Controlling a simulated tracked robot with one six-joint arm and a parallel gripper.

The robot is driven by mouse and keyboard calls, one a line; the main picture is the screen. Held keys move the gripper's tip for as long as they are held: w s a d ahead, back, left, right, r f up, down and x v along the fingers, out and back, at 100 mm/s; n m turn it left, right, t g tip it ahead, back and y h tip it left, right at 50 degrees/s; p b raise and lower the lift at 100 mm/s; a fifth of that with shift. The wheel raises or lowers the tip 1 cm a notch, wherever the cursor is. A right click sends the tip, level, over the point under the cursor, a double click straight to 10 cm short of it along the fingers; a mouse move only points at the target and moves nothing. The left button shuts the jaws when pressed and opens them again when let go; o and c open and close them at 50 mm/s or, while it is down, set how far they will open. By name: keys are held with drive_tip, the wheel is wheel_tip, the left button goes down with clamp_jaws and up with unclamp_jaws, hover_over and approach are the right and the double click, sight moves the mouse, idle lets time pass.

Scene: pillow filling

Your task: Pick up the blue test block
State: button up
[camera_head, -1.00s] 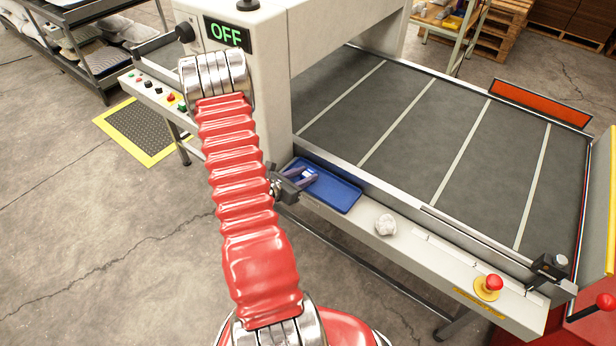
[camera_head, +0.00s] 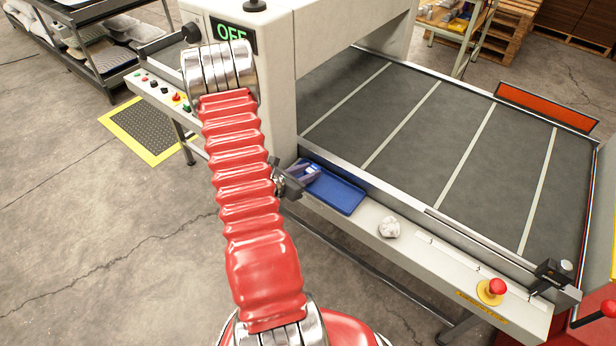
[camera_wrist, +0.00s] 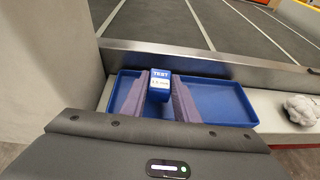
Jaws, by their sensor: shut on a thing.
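The blue test block (camera_wrist: 160,84) has a white label and the word TEST on its top. It shows in the wrist view between the two purple-grey fingers of my gripper (camera_wrist: 158,97). My gripper is shut on the block, over the left part of the blue tray (camera_wrist: 222,104). In the head view, my gripper (camera_head: 308,174) is at the left end of the tray (camera_head: 338,195), and the block is small and partly hidden there. I cannot tell whether the block touches the tray floor.
A crumpled white wad (camera_head: 389,227) lies on the ledge right of the tray. A red stop button (camera_head: 497,287) sits farther right. The machine's pale housing (camera_wrist: 50,55) rises close on the left. A metal rail (camera_wrist: 215,64) runs behind the tray, before the dark conveyor belt (camera_head: 420,130).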

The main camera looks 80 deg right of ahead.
sight(308, 173)
drive_tip(key=shift+r, duration=3.85)
